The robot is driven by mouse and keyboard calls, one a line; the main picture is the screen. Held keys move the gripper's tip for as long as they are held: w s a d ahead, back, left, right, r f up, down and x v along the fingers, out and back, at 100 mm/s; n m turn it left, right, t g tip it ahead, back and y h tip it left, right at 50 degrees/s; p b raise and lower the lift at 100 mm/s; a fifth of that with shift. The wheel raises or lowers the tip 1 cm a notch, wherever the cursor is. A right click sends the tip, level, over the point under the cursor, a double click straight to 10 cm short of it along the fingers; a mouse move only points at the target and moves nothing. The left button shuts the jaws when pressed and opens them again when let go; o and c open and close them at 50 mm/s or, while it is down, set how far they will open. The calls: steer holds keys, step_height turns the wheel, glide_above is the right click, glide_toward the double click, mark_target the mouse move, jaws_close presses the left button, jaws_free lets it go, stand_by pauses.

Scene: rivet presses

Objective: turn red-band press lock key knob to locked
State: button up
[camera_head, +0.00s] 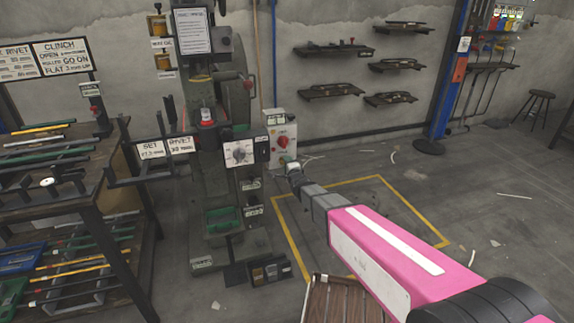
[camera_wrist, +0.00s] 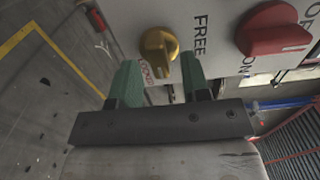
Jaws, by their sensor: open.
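The yellow lock key knob (camera_wrist: 158,46) is on the pale control box (camera_wrist: 215,50), in the upper middle of the wrist view. A "LOCKED" label sits below it and "FREE" to its right. I cannot tell surely which label it points at. My gripper (camera_wrist: 158,68) is open, its two green fingertips on either side of the knob in the picture, with no clear contact. In the head view my gripper (camera_head: 290,165) is at the lower part of the control box (camera_head: 272,120); it hides the knob there. The press (camera_head: 205,180) stands left of the box.
A red switch knob (camera_wrist: 272,30) sits right of the yellow knob; it also shows in the head view (camera_head: 283,142). A white dial panel (camera_head: 240,153) is left of the box. A loaded rack (camera_head: 85,205) stands at left. Floor to the right is mostly clear.

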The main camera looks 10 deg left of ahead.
steer(key=v, duration=1)
